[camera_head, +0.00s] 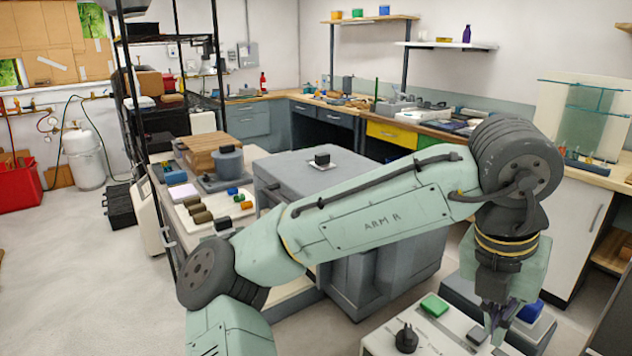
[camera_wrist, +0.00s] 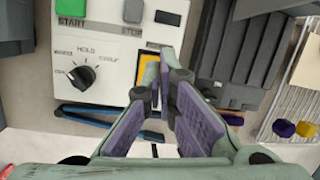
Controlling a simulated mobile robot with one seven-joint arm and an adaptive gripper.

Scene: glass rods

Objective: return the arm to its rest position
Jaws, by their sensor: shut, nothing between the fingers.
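My arm (camera_head: 375,215) reaches across the head view from the lower left to the right, with its wrist bent downward. My gripper (camera_head: 497,325) points down beside a pale control box near the lower right. In the wrist view my gripper (camera_wrist: 168,60) shows its purple-padded fingers, tips together and nothing between them. Below it is the control panel (camera_wrist: 105,45) with a green START button (camera_wrist: 72,8), a STOP button (camera_wrist: 133,10) and a black dial (camera_wrist: 82,77).
A large grey cabinet (camera_head: 283,170) stands behind my arm. Workbenches line the back wall and right side. The pale floor (camera_head: 80,270) at the left is mostly clear.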

